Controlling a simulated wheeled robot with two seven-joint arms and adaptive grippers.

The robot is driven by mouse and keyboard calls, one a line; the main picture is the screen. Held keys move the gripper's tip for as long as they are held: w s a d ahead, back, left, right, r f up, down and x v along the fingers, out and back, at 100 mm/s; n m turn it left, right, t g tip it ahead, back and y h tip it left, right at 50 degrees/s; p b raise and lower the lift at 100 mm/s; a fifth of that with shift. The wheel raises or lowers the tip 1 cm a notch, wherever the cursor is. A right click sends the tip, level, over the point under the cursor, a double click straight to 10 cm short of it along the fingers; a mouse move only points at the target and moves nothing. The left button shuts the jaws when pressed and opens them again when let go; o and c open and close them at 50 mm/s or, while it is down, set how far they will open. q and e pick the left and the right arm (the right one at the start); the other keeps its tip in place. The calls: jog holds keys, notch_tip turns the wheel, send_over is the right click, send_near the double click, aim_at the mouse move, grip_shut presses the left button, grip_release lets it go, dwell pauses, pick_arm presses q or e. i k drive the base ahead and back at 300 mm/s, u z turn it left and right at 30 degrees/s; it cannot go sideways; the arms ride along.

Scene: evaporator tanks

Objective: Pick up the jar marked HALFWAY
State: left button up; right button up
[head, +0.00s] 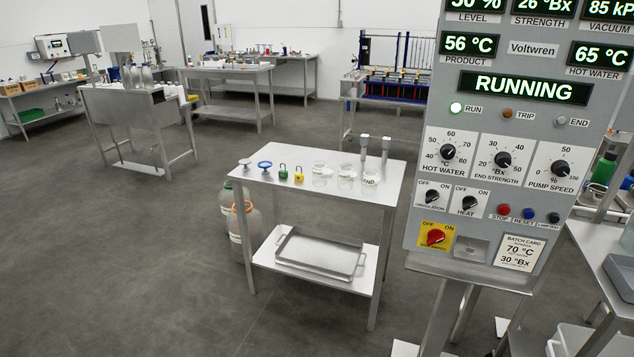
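Three clear glass jars stand in a row on the small steel table (270,194) in the middle of the head view: a left jar (320,175), a middle jar (346,176) and a right jar (370,179). The right jar's label seems to read END. The labels on the left and middle jars are too small to read, so I cannot tell which is marked HALFWAY. Neither of my grippers is in view.
Two padlocks, green (283,171) and yellow (299,174), and a blue handwheel (265,166) stand left of the jars. Two upright grey tools (386,147) stand behind them. A control panel (487,225) rises close at right. Floor (150,260) is clear at left.

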aim_at(319, 168)
jog(key=k, duration=1.05)
jog(key=u, duration=0.7)
jog(key=i, duration=0.8)
jog(key=u, duration=0.7)
jog(key=i, duration=0.85)
jog(key=z, duration=0.4)
jog(key=i, duration=0.8)
jog(key=z, duration=1.15)
jog(key=i, duration=0.4)
jog(key=z, duration=0.35)
